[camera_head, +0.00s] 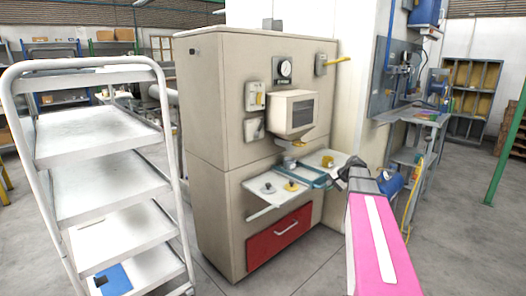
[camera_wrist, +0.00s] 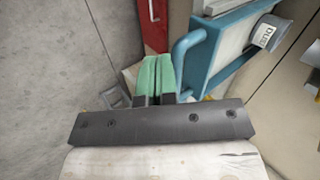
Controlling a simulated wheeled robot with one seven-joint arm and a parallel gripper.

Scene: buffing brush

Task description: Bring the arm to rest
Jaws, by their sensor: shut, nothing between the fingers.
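My arm, pink with a white stripe, reaches forward from the lower right of the head view. My gripper (camera_head: 343,172) is at its far end, small and dark, in front of the machine's work shelf. In the wrist view the two green fingers of my gripper (camera_wrist: 156,76) lie side by side, shut, with nothing between them. A blue tubular handle (camera_wrist: 183,52) is just right of the fingers; I cannot tell whether they touch. The handle belongs to a blue-framed tray (camera_wrist: 228,50), seen in the head view as a blue tray (camera_head: 308,177) on the shelf.
A beige machine (camera_head: 215,120) with a red drawer (camera_head: 279,238) stands in the middle. A white shelf trolley (camera_head: 105,185) is at left. A round part (camera_wrist: 268,36) with dark lettering lies by the blue tray. Workbenches stand behind at right. Grey floor is open at lower right.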

